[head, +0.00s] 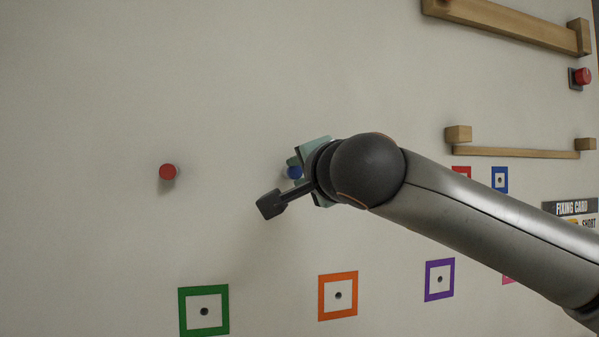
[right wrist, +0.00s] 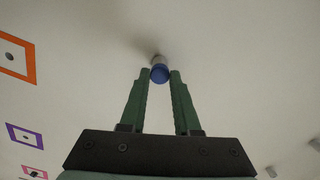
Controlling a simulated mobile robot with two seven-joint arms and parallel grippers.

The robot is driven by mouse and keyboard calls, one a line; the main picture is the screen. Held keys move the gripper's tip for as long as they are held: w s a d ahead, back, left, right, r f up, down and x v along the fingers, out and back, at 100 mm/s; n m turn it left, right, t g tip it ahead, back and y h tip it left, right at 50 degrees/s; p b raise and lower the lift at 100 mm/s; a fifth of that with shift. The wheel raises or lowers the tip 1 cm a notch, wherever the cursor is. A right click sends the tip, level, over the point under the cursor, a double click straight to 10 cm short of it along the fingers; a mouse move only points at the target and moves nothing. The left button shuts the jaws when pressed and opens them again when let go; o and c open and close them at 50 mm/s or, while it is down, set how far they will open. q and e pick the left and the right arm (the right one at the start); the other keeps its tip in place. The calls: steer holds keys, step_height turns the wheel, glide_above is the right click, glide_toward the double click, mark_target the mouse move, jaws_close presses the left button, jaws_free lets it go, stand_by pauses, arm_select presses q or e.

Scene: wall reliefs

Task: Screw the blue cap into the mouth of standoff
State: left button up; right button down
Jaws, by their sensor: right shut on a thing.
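The blue cap (head: 294,173) shows at the wall just left of my right gripper (head: 297,171), partly hidden by it in the head view. In the right wrist view the blue cap (right wrist: 160,75) sits between the tips of the two green fingers of my right gripper (right wrist: 160,73), which is shut on it. A pale standoff (right wrist: 157,59) shows right behind the cap, against the wall. The cap looks in line with it and touching, but I cannot tell how far it is screwed in. My left gripper is not in view.
A red cap (head: 167,172) stands out from the wall at the left. Green (head: 189,312), orange (head: 324,297) and purple (head: 430,281) square frames with holes are below. Wooden rails (head: 515,153) and a red button (head: 583,76) are at the right. The wall between is bare.

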steer(key=shift+f, duration=0.1)
steer(key=m+b, duration=0.4)
steer(key=shift+f, duration=0.15)
steer(key=shift+r+m, duration=0.2)
steer(key=shift+m, duration=0.3)
steer(key=shift+r, duration=0.15)
steer(key=m+b, duration=0.2)
steer(key=m, duration=0.1)
steer(key=shift+f+b, duration=0.25)
steer(key=shift+b, duration=0.1)
steer(key=shift+r+m+b, duration=0.2)
steer(key=shift+m+b, duration=0.1)
steer(key=shift+m, duration=0.8)
steer(key=shift+r, duration=0.1)
